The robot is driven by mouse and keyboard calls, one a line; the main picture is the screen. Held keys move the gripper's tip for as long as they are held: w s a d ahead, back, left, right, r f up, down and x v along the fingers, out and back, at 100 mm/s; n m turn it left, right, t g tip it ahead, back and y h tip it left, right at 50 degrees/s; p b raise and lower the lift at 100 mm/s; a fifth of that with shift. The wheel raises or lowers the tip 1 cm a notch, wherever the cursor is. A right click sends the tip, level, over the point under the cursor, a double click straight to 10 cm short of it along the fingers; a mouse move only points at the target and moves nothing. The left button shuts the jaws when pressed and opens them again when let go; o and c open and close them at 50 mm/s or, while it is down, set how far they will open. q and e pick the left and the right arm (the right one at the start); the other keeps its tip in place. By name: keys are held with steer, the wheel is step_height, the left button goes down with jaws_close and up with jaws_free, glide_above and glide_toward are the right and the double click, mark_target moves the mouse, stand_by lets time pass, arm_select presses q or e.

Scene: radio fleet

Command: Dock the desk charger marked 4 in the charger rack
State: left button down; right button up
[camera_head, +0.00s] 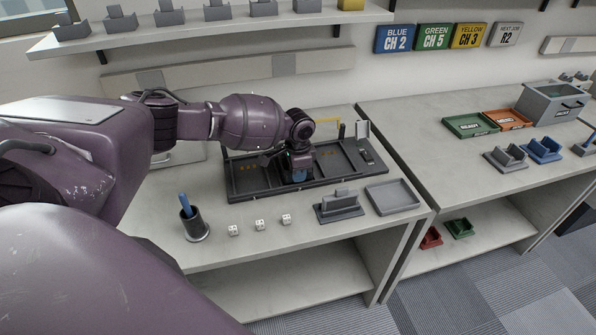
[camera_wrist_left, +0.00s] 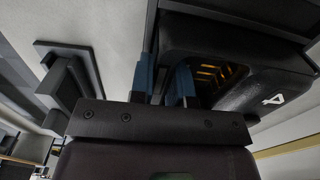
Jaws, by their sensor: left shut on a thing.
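The black desk charger marked 4 (camera_wrist_left: 255,75) fills the upper right of the left wrist view, with a white 4 on its end and orange contacts inside its pocket. My left gripper (camera_head: 297,175) reaches down at the middle of the dark charger rack (camera_head: 262,192) on the left bench. In the left wrist view, its blue fingers (camera_wrist_left: 166,84) are shut on the charger at its near wall. In the head view, the gripper and arm mostly hide the charger. I cannot tell whether the charger touches the rack floor. My right gripper is not in view.
A grey stand (camera_head: 339,207) and an empty grey tray (camera_head: 393,197) sit right of the rack's front. A pen cup (camera_head: 194,226) and white dice (camera_head: 260,225) stand in front. The right bench has free room (camera_head: 425,130).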

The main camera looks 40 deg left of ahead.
arm_select(q)
steer(key=c, duration=1.5)
jaws_free()
steer(key=shift+f, duration=0.1)
steer(key=o, duration=0.5)
step_height(320, 180, up, 10)
steer(key=shift+p, duration=0.55)
steer(key=shift+r, duration=0.4)
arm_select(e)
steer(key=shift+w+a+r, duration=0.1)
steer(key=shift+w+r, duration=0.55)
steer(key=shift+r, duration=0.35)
